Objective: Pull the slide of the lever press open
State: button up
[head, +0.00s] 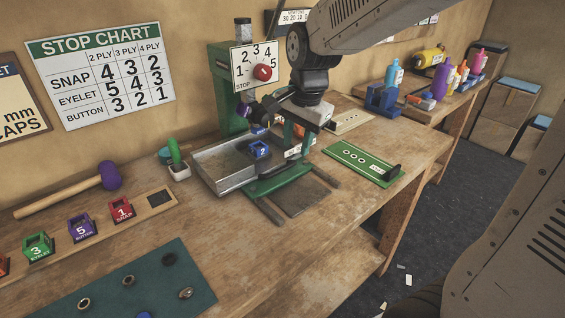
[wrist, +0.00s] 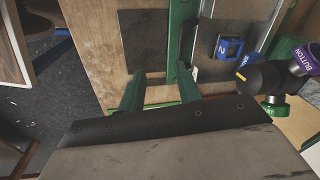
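The lever press (head: 228,100) stands on the bench against the wall. It has a green column and a white dial (head: 256,68) with a red knob. At its foot are a grey metal tray (head: 222,180), a blue block marked 2 (head: 260,149) and a green front bar (head: 280,182). Two dark rails run forward beside a dark plate (head: 306,195). The wrist view shows the plate (wrist: 143,40), green bar (wrist: 182,35) and blue block (wrist: 228,47). My gripper (head: 294,137) is above the press's right side; its green fingers (wrist: 160,76) are apart, with nothing visibly held. Contact with the bar is unclear.
The turret (wrist: 275,75) with a purple BUTTON end is close to my gripper. A green board (head: 362,163) lies right of the press. A mallet (head: 75,188), coloured blocks (head: 82,227) and a teal mat (head: 150,285) are left. The bench front is clear.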

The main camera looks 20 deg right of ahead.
aim_at(282, 168)
jog(key=w+f, duration=0.2)
jog(key=f, duration=0.1)
jog(key=w+f+m, duration=0.1)
jog(key=w+f, duration=0.1)
jog(key=f, duration=0.2)
jog(key=w+a+f+m, duration=0.1)
jog(key=w+f, duration=0.1)
jog(key=f, duration=0.1)
jog(key=shift+w+a+f, duration=0.1)
jog(key=shift+f, duration=0.05)
grip_shut()
jog(key=shift+m, duration=0.3)
